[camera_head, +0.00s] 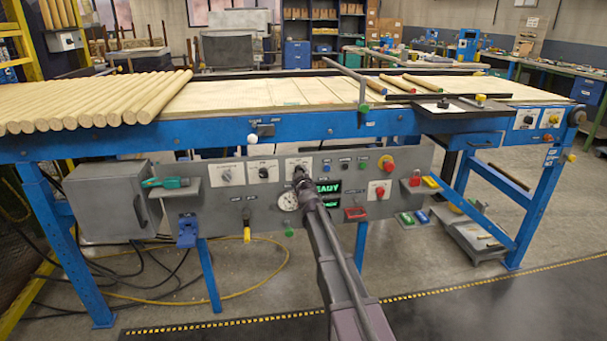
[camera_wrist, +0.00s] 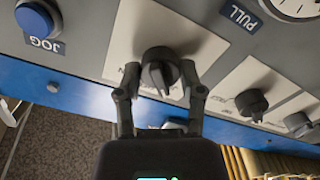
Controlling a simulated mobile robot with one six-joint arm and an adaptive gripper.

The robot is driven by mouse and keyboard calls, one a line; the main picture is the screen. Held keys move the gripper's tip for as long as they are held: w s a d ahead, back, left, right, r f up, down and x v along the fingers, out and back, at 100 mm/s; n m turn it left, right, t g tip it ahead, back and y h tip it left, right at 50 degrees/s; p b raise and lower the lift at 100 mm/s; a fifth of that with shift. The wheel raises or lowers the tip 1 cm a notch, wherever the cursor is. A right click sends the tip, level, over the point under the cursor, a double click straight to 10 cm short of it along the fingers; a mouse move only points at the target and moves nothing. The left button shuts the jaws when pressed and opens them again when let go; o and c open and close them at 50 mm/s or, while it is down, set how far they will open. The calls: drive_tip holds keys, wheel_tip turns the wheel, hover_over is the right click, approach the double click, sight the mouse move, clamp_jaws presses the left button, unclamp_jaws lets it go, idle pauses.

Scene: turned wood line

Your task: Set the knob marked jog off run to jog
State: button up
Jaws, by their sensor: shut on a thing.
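A dark round knob (camera_wrist: 158,72) with a raised grip bar sits on a white plate in the wrist view. The bar points down in that picture, slightly tilted. My gripper (camera_wrist: 161,88) has one finger on each side of this knob and is shut on it. The lettering on its plate (camera_wrist: 203,42) is partly hidden by the fingers and too small to read, so I cannot tell its set position. In the head view my gripper (camera_head: 299,177) is at the third white plate (camera_head: 298,162) of the grey panel and hides most of the knob.
Two similar knobs (camera_wrist: 251,103) (camera_wrist: 299,123) are beside it in the wrist view. A blue button (camera_wrist: 36,18) labelled JOG is on the other side. A gauge (camera_head: 287,202), green displays (camera_head: 328,187) and a red emergency button (camera_head: 386,163) are close by on the panel.

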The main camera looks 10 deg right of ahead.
drive_tip(key=shift+a+n, duration=0.2)
drive_tip(key=shift+n, duration=0.3)
drive_tip(key=o, duration=1.2)
drive_tip(key=shift+c, duration=0.2)
drive_tip(key=shift+d, duration=0.1)
drive_tip(key=shift+s, duration=0.1)
drive_tip(key=s, duration=1.1)
drive_tip(key=shift+s, duration=0.4)
